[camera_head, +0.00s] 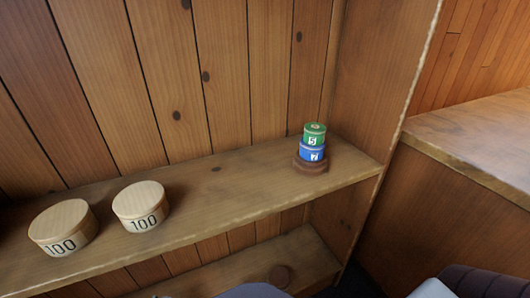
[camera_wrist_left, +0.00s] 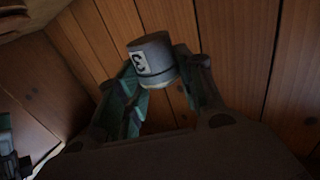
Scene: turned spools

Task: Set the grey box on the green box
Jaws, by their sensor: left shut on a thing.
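The green box (camera_head: 315,134), a small round box marked 5, sits on top of a blue round box (camera_head: 312,153) marked 7. Both stand upright in a stack on a round brown base (camera_head: 310,165) near the right end of the upper shelf. The grey box (camera_wrist_left: 151,57), a round box with a dark mark on a white label, is between the fingers of my left gripper (camera_wrist_left: 158,80) in the left wrist view. The gripper is shut on its sides. Neither the grey box nor my left gripper shows in the head view. My right gripper is not in view.
Two wide pale round boxes marked 100 stand on the left of the upper shelf (camera_head: 225,205), one at far left (camera_head: 62,222) and one beside it (camera_head: 141,200). A side panel (camera_head: 372,80) closes the right end. A lower shelf (camera_head: 235,270) lies beneath.

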